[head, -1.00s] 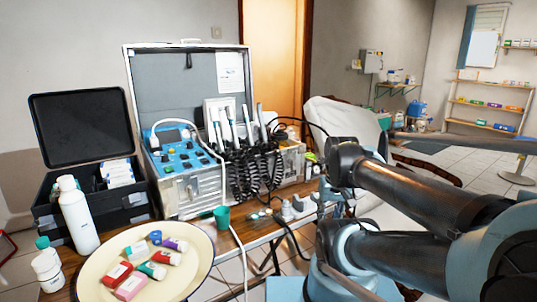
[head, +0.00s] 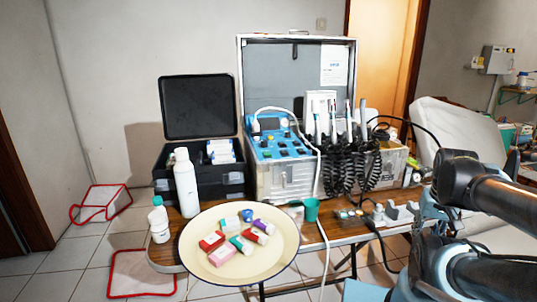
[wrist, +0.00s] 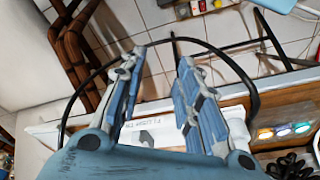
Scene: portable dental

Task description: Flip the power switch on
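The open metal dental case (head: 297,70) stands on the table, with a blue control panel (head: 280,145) carrying dark knobs and small coloured parts. No power switch can be singled out on it at this size. A power strip or row of small white and coloured items (head: 365,214) lies at the table's right front, with a dark cable. My gripper (wrist: 160,58) is open and empty in the wrist view, its two blue-grey fingers apart. A white surface with unclear lettering (wrist: 150,136) shows behind the fingers. My gripper's tips are hidden in the head view.
A cream plate (head: 215,272) holds several small boxes at the table front. White bottles (head: 187,185), a black open case (head: 199,108) and a green cup (head: 311,210) stand nearby. Coiled black hoses (head: 345,175) hang before the metal case. A pale chair (head: 455,135) is at right.

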